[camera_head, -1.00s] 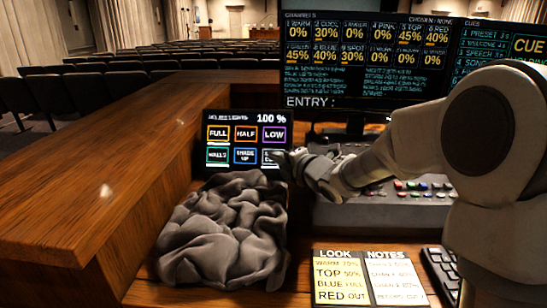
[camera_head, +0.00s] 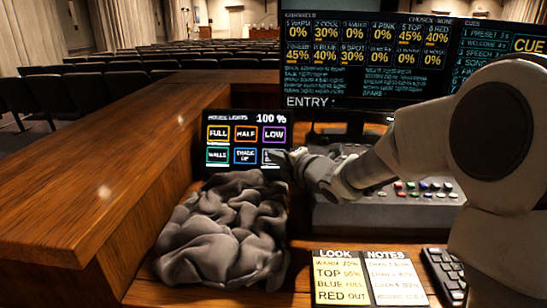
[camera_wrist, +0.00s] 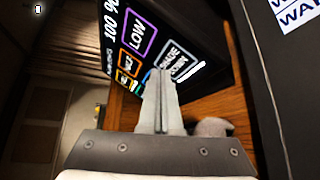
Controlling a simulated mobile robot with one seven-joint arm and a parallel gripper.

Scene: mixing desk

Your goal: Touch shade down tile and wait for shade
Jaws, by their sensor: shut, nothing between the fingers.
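The house lights touch panel (camera_head: 243,118) stands upright at the back of the desk and reads 100 %. Its shade down tile (camera_head: 269,157) is at the lower right, partly hidden by my gripper in the head view. In the wrist view the shade down tile (camera_wrist: 176,62) has white lettering with a white bar beside it. My gripper (camera_head: 276,158) is shut and empty, its tips at the tile's edge. In the wrist view the closed tips (camera_wrist: 161,74) overlap the tile's border. I cannot tell whether they touch the glass.
A crumpled grey cloth (camera_head: 225,235) lies just in front of the panel. The mixing console (camera_head: 390,210) is to the right, under the big monitor (camera_head: 365,85). Look and notes cards (camera_head: 340,285) and a keyboard (camera_head: 447,272) lie in front. A wooden ledge (camera_head: 90,190) bounds the left.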

